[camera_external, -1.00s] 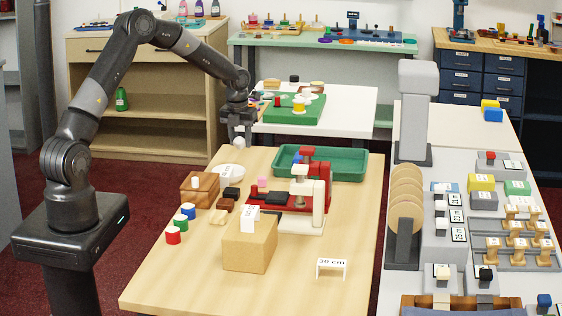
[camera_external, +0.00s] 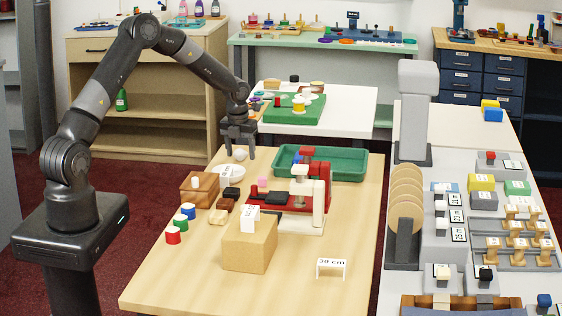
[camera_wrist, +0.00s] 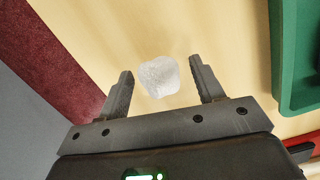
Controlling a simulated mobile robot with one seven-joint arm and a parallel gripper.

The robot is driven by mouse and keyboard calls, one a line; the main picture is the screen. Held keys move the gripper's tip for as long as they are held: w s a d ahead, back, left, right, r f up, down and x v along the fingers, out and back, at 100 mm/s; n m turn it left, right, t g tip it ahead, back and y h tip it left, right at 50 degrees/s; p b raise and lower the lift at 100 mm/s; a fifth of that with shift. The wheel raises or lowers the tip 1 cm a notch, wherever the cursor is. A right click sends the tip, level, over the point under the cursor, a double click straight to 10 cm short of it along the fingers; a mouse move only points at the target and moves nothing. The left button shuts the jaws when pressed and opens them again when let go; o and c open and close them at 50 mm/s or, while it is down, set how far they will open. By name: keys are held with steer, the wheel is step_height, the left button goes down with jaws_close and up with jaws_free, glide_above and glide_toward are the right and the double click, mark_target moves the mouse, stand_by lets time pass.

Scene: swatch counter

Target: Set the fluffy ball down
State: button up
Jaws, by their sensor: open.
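The fluffy ball (camera_external: 240,154) is small and white. It is at the back left of the wooden table (camera_external: 165,284), just behind the white bowl (camera_external: 239,171). My gripper (camera_external: 238,156) points down over this spot with its two fingers spread, one on each side of the ball. In the wrist view the ball (camera_wrist: 158,77) lies between the fingertips of my gripper (camera_wrist: 161,70), with a clear gap on both sides. The wood shows around it. I cannot tell for certain whether its underside touches the table.
A green tray (camera_external: 346,176) lies to the right. A brown wooden box (camera_external: 196,190) stands in front of the bowl. A red and white press (camera_external: 318,190) and a cardboard-coloured block (camera_external: 250,250) stand further forward. The table's front left is clear.

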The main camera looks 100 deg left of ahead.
mark_target(239, 149)
steer(key=shift+r, duration=0.1)
step_height(239, 149, up, 11)
steer(key=d, duration=0.1)
steer(key=w+d+r+n+t+y, duration=0.1)
steer(key=w+d+r+n, duration=0.3)
steer(key=d, duration=0.6)
steer(key=d+r+n, duration=0.1)
steer(key=d+r, duration=0.5)
steer(key=d, duration=0.4)
steer(key=w+d+r+n+t+y, duration=0.1)
steer(key=w+d+r+n, duration=0.15)
steer(key=d+r, duration=0.55)
steer(key=s+d+n+t+h, duration=0.1)
steer(key=s+d+n, duration=0.5)
steer(key=d, duration=0.7)
steer(key=s+d+n+t+h, duration=0.2)
steer(key=s+d+n, duration=0.5)
steer(key=s+d, duration=0.4)
steer(key=shift+d+f, duration=0.45)
steer(key=shift+d, duration=1.1)
